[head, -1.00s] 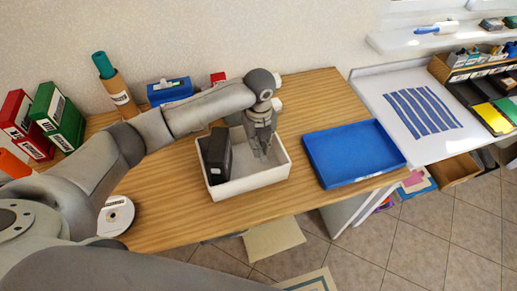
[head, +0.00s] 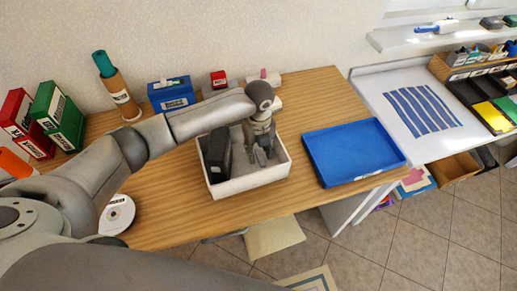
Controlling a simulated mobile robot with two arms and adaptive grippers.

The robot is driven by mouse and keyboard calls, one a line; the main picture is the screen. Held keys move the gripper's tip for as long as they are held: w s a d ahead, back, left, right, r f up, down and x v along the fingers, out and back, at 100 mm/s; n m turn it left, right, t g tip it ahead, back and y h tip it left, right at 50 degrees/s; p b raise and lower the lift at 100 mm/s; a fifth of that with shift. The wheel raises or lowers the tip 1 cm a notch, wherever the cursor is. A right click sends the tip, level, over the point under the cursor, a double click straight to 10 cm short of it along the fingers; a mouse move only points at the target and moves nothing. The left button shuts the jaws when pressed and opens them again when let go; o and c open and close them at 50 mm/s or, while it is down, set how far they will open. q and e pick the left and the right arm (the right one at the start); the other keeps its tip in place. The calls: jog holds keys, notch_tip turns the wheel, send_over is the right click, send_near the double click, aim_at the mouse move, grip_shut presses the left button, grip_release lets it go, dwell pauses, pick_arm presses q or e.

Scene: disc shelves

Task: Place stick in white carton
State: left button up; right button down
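The white carton (head: 250,184) stands on the wooden table, open at the top. A black box (head: 217,155) stands upright inside it at the left. My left gripper (head: 261,160) points down into the carton, right of the black box. Its fingers are small and grey, and I cannot tell whether they are apart or hold anything. I cannot make out a stick for certain; one may be hidden by the gripper or the carton walls. My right gripper is out of view.
A blue tray (head: 318,158) lies to the right. Behind are a blue box (head: 172,102), a small red box (head: 218,79) and a brown tube (head: 121,98). Red and green binders (head: 57,113) stand at left, near a disc stack (head: 117,214). Table between carton and tray is clear.

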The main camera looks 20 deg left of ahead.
aim_at(259, 153)
pick_arm(q)
notch_tip(259, 153, up, 12)
jog(key=b, duration=0.1)
jog(key=shift+r, duration=0.2)
